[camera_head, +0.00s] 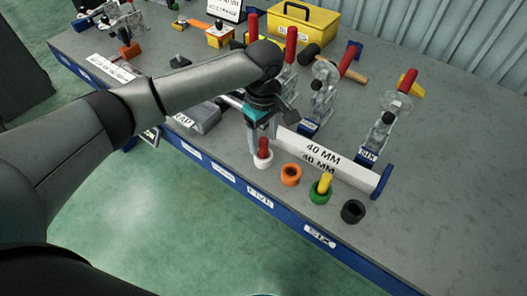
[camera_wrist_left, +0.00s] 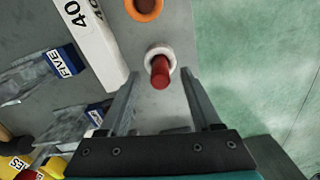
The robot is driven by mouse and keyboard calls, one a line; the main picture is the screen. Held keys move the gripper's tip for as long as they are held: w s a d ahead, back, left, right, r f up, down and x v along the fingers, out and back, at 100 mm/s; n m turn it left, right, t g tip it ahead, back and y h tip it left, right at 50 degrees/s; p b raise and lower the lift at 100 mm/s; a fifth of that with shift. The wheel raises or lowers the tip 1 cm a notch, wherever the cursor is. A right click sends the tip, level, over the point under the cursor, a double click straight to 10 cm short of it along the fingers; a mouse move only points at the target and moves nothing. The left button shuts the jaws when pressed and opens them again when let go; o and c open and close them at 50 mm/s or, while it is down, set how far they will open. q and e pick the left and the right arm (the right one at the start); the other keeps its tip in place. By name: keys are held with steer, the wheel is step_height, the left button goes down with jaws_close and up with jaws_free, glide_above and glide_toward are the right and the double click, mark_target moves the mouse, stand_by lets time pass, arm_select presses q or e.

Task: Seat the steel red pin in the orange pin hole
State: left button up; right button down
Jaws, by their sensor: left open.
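The red pin (camera_head: 263,147) stands in the white pin hole (camera_head: 263,161) near the table's front edge. In the left wrist view the red pin (camera_wrist_left: 160,72) rises from the white ring (camera_wrist_left: 158,54). The orange pin hole (camera_head: 291,175) is just right of it, with a dark empty opening. It also shows at the top of the left wrist view (camera_wrist_left: 144,8). My left gripper (camera_head: 257,135) is open above the red pin, its fingers (camera_wrist_left: 162,90) apart on either side and not closed on it. My right gripper is not in view.
A green pin hole (camera_head: 320,192) holds a yellow pin (camera_head: 325,182), and a black ring (camera_head: 353,211) stands to its right. A white "40 MM" bar (camera_head: 328,162) lies behind them. Several clamps with red handles (camera_head: 349,60) stand farther back. The table's right side is clear.

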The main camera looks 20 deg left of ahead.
mark_target(263, 151)
arm_select(q)
step_height(263, 151, down, 3)
steer(key=shift+r, duration=0.2)
jaws_close()
stand_by(0.4)
